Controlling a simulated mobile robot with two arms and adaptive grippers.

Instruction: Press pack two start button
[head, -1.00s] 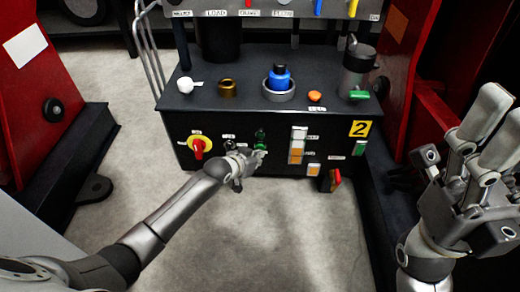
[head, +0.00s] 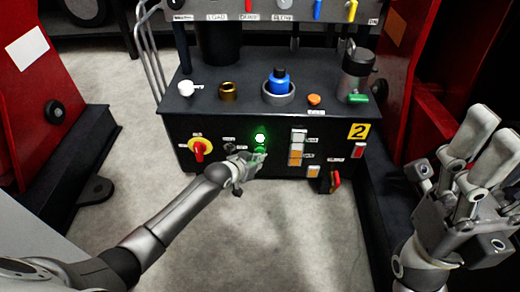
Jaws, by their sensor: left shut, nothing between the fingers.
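The pack two panel is the black front of a console, marked by a yellow "2" label (head: 358,131). A round green button (head: 260,138) on this front is brightly lit. My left gripper (head: 258,158) is shut and empty, with its fingertips just below the lit button. It partly hides a second green spot under that button; whether the fingertips touch the panel I cannot tell. My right gripper (head: 492,135) is raised at the right edge, away from the console, with its fingers apart and nothing between them.
White and amber lamps (head: 296,148) and a red lever (head: 336,180) are to the right. A blue knob (head: 280,82) stands on the console top. Red frames (head: 45,75) flank the console.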

